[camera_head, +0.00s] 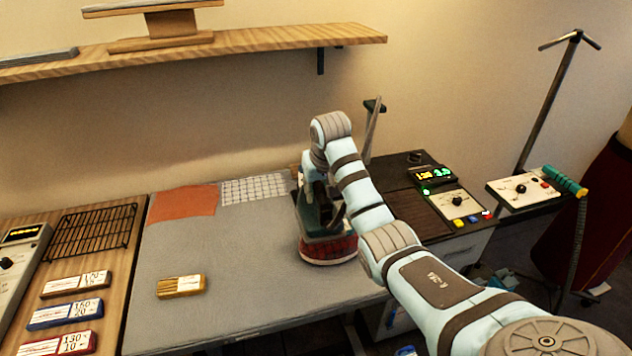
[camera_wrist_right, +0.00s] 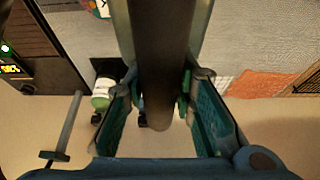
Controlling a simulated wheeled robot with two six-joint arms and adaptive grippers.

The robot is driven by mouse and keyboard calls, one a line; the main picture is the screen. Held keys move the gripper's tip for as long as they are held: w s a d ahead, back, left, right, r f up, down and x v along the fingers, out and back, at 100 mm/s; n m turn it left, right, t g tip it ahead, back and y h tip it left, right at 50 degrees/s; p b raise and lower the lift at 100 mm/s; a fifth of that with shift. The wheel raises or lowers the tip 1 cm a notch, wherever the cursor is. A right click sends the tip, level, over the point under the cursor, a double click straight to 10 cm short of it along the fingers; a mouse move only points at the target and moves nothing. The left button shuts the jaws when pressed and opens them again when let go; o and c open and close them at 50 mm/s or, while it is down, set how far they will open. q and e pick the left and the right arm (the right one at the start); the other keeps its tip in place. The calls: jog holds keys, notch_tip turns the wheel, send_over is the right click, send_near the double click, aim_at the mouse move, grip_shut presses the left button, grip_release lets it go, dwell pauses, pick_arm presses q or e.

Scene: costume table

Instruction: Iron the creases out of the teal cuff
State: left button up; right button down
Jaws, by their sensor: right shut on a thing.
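My right gripper (camera_head: 322,190) is above the right part of the grey ironing surface (camera_head: 235,270). In the right wrist view my right gripper (camera_wrist_right: 163,92) is closed around a dark bar-like handle (camera_wrist_right: 163,40). In the head view the handle appears to belong to a dark iron-like tool (camera_head: 308,212), largely hidden by my arm. Teal material, perhaps the cuff (camera_head: 328,226), shows just below it, over a red plaid pad (camera_head: 328,251). I cannot tell whether the tool touches the teal material, nor see any creases. My left gripper is out of view.
A striped tan block (camera_head: 182,286) lies on the grey surface. Orange cloth (camera_head: 183,201) and a checked cloth (camera_head: 254,190) lie at its back. Cards marked with numbers (camera_head: 66,313) and a wire rack (camera_head: 92,231) are left. A control box (camera_head: 458,204) stands right. The surface's middle is clear.

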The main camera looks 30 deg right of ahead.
jog(key=shift+a+f, duration=0.1)
jog(key=shift+f, duration=2.65)
jog(key=shift+s+d, duration=0.3)
jog(key=shift+d, duration=0.55)
jog(key=shift+s+d, duration=0.3)
jog(key=shift+d, duration=0.55)
jog(key=shift+w+r, duration=0.1)
jog(key=shift+r, duration=3.9)
